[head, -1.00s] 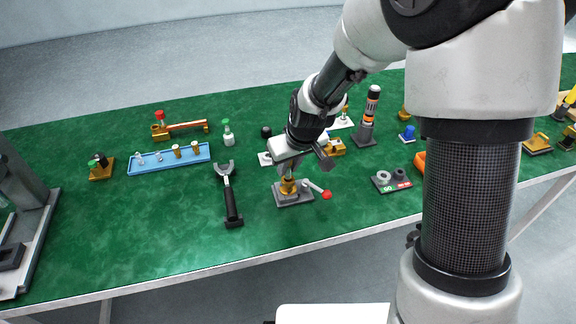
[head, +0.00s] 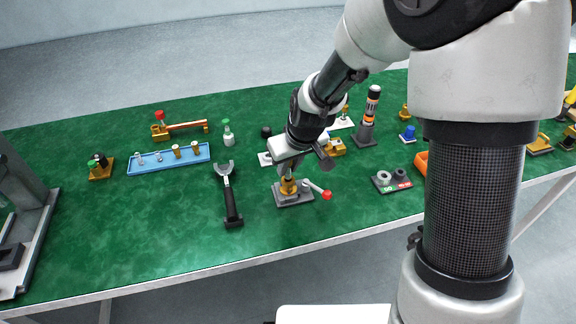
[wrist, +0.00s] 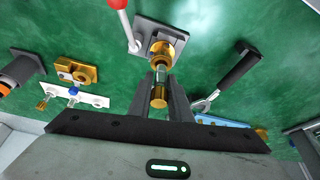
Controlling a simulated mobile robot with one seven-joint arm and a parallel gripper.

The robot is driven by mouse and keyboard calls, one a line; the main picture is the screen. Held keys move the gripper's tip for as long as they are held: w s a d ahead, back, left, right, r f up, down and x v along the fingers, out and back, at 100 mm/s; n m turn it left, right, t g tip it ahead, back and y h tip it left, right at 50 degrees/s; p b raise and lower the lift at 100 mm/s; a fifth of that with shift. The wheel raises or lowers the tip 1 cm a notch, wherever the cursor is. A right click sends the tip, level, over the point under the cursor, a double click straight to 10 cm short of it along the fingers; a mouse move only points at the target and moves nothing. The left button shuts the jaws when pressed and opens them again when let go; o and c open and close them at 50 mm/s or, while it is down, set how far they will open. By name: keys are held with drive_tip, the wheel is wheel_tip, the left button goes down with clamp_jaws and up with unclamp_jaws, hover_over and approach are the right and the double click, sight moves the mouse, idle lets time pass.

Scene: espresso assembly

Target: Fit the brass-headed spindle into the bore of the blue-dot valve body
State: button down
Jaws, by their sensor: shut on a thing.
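My gripper (wrist: 160,100) is shut on the brass-headed spindle (wrist: 159,93), with its brass head between the fingers and its grey shaft pointing at the clamped valve body. That brass valve body (wrist: 163,46) stands upright on a grey fixture plate (wrist: 150,27) with a red-knobbed lever; it also shows in the head view (head: 288,187). In the head view my gripper (head: 289,171) is just above this body. I cannot tell whether the shaft tip has entered the bore.
A fork-ended tool (head: 231,200) with a black handle lies left of the fixture. A blue tray (head: 148,167) with several small pins stands behind it. A brass block (head: 335,147) and a dark stand with an orange-banded cylinder (head: 367,120) are behind right. The green table front is clear.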

drive_tip(key=shift+f+b, duration=0.6)
drive_tip(key=shift+f, duration=0.1)
drive_tip(key=shift+r, duration=0.1)
drive_tip(key=shift+r+p, duration=0.5)
drive_tip(key=shift+r, duration=0.15)
drive_tip(key=shift+w+f+b, duration=0.1)
drive_tip(key=shift+f+b, duration=0.65)
idle(1.2)
drive_tip(key=shift+r, duration=0.2)
drive_tip(key=shift+r+p, duration=0.45)
drive_tip(key=shift+r, duration=0.1)
idle(1.0)
